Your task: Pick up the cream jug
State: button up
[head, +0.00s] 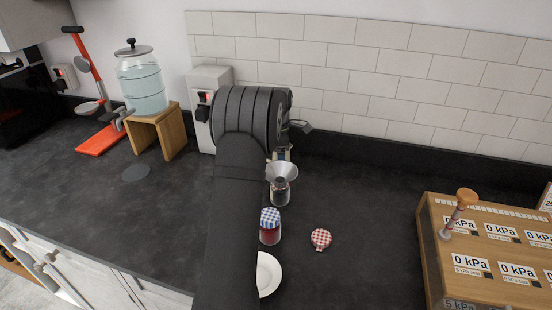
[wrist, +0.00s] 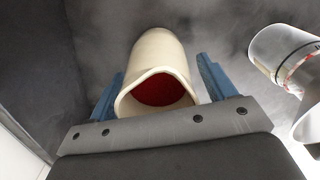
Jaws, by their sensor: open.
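The cream jug (wrist: 158,52) is in the middle of the wrist view, its open mouth and pouring lip toward the camera. Its inside shows dark red. My gripper (wrist: 161,72) is open, with one blue finger on each side of the jug. A small gap shows between the right finger and the jug; the left finger is close to its wall, and I cannot tell if it touches. In the head view my dark arm covers the area, and neither the jug nor the fingertips can be made out.
A jar with a blue checked lid (head: 270,217), a white plate (head: 268,274), a red checked lid (head: 320,239) and a jar with a funnel (head: 280,190) stand close right of my arm. A wooden panel box (head: 430,262) is far right.

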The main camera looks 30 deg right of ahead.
jog(key=c, duration=1.3)
jog(key=shift+r, duration=0.1)
jog(key=shift+r, duration=0.15)
jog(key=shift+r, duration=1.7)
jog(key=shift+s+d+r, duration=0.1)
jog(key=shift+s+r, duration=0.1)
jog(key=shift+r, duration=0.1)
jog(key=shift+s+d+r, duration=0.7)
jog(key=shift+s+r, duration=0.4)
jog(key=shift+s, duration=0.6)
jog(key=shift+s+d+r, duration=0.75)
jog(key=shift+s+r, duration=0.35)
jog(key=shift+s, duration=0.6)
jog(key=shift+s+d+r, duration=0.7)
jog(key=shift+s+r, duration=0.4)
jog(key=shift+s, duration=0.6)
